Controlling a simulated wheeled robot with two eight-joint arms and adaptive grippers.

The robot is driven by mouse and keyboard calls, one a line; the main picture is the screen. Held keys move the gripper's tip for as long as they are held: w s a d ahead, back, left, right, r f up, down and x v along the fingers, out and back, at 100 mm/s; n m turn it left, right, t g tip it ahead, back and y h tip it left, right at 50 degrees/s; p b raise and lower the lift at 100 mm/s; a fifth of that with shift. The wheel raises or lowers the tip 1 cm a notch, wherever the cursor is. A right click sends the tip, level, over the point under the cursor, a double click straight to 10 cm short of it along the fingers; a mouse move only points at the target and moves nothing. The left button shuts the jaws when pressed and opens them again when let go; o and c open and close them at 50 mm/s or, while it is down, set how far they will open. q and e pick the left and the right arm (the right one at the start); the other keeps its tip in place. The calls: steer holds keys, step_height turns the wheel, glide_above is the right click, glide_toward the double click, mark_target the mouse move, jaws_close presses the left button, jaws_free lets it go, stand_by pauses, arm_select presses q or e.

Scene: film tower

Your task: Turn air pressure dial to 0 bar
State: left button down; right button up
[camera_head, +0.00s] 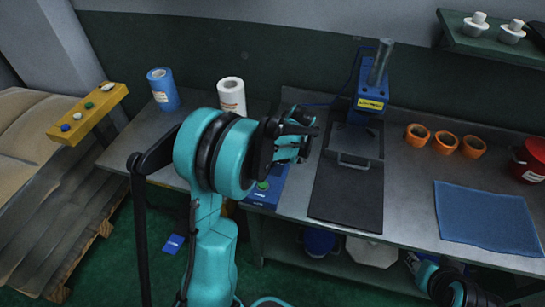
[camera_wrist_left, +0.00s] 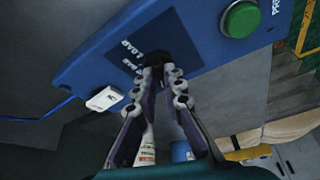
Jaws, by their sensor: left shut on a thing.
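A blue control panel (camera_wrist_left: 190,22) fills the top of the left wrist view. It has a dark label with white lettering and a dark dial (camera_wrist_left: 181,50). My left gripper (camera_wrist_left: 167,72) is shut on the dial, with its fingers on either side of it. The fingers cover much of the dial, so its setting cannot be read. In the head view the panel (camera_head: 279,190) is at the left end of the workbench, partly behind my left gripper (camera_head: 298,130). Part of my right arm shows at the bottom right; the state of its gripper cannot be made out.
A green button (camera_wrist_left: 241,19) and a white switch (camera_wrist_left: 104,99) are on the panel. A blue press (camera_head: 371,90) stands behind a dark plate on the workbench. Orange rings (camera_head: 445,142), a blue cloth (camera_head: 487,217) and a red pot (camera_head: 531,160) lie to the right.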

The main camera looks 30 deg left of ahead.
arm_select(q)
steer(key=c, duration=1.6)
jaws_free()
steer(key=v, duration=1.2)
steer(key=shift+a, duration=0.1)
steer(key=shift+s, duration=0.1)
steer(key=s+d+m+t+h, duration=0.1)
steer(key=s+d+m+t, duration=0.1)
steer(key=s+m, duration=0.3)
steer(key=s+d+m+t+h, duration=0.2)
steer(key=s+d+m, duration=0.2)
steer(key=s+m, duration=0.2)
steer(key=s+d+m+t+h, duration=0.1)
steer(key=s+d+m+t, duration=0.1)
steer(key=s+d+m, duration=0.2)
steer(key=shift+s+m+t+h, duration=0.3)
steer(key=shift+s+m, duration=0.4)
steer(key=shift+s, duration=0.9)
